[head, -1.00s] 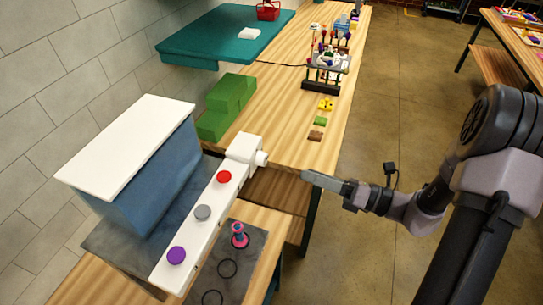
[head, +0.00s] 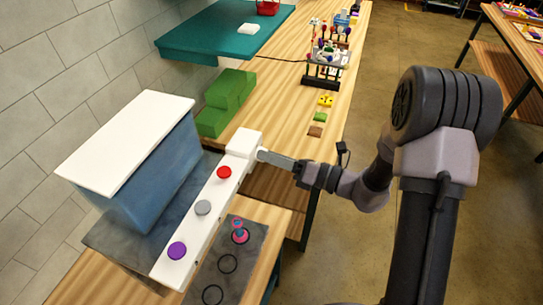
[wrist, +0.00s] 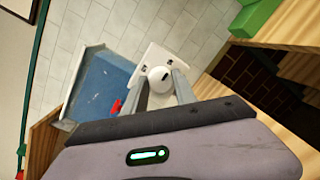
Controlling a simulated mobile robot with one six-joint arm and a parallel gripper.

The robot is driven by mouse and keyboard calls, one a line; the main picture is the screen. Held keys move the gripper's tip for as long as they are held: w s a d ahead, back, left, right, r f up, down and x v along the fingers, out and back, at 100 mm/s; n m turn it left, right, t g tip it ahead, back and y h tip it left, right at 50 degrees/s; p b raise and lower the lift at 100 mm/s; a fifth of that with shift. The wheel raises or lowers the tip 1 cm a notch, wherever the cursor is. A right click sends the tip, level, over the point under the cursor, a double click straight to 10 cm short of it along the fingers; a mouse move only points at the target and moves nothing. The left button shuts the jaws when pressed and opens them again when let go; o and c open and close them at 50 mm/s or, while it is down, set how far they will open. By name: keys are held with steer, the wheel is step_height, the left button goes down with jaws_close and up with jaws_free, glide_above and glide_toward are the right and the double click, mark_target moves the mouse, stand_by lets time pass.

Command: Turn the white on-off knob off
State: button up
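The white on-off knob (wrist: 158,76) is a round white dial with a short dark mark, on the end of a white housing (head: 243,142). My gripper (wrist: 161,84) faces it in the wrist view, with its two grey fingers apart, one on each side of the knob. I cannot tell whether they touch it. In the head view my gripper (head: 263,156) reaches in from the right to the housing's end, and its fingers mostly hide the knob.
The long white panel carries red (head: 224,172), grey (head: 203,208) and purple (head: 177,250) buttons. A blue box with a white lid (head: 125,140) stands behind it. Green blocks (head: 226,103) sit on the wooden bench.

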jaws_close()
steer(key=shift+f+n+b, duration=0.1)
steer(key=shift+n+b, duration=0.2)
steer(key=shift+b, duration=0.05)
steer(key=n+y+b, duration=0.1)
steer(key=n+b, duration=0.8)
steer(key=b, duration=0.2)
steer(key=n+g+b, duration=0.1)
steer(key=n+b, duration=0.8)
steer(key=b, duration=0.3)
steer(key=shift+f+y, duration=0.2)
steer(key=shift+y, duration=0.2)
steer(key=shift+r+n+b, duration=0.15)
steer(key=shift+n+b, duration=0.15)
steer(key=shift+n, duration=0.1)
steer(key=o, duration=0.8)
jaws_free()
